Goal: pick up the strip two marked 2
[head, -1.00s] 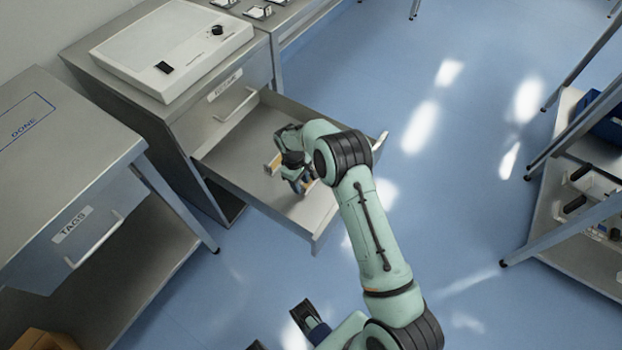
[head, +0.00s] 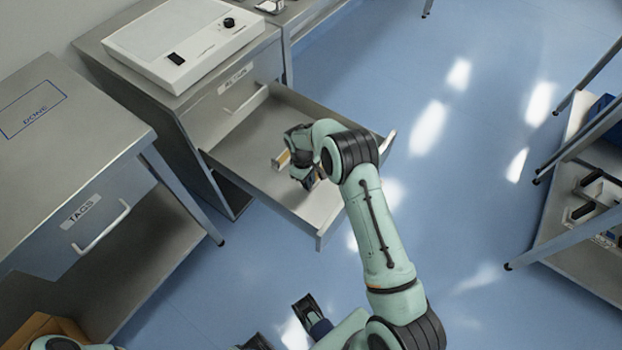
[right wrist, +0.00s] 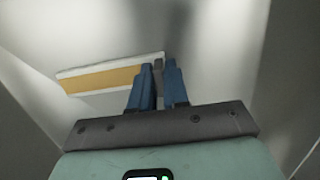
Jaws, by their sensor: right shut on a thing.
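A flat strip (right wrist: 100,79) with a yellow-orange face and white edges shows in the right wrist view. Its right end lies between the blue fingers of my right gripper (right wrist: 159,74), which is shut on it. In the head view the strip's yellowish end (head: 283,160) sticks out to the left of my right gripper (head: 298,172), inside the open drawer (head: 240,158). I cannot read a mark on the strip. The gap between strip and drawer floor cannot be judged.
A white machine (head: 185,42) stands on the cabinet above the drawer. A steel table marked DONE (head: 60,120) with a closed TAGS drawer (head: 85,215) stands at left. A shelf (head: 590,235) stands at right. Blue floor (head: 450,220) is clear between.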

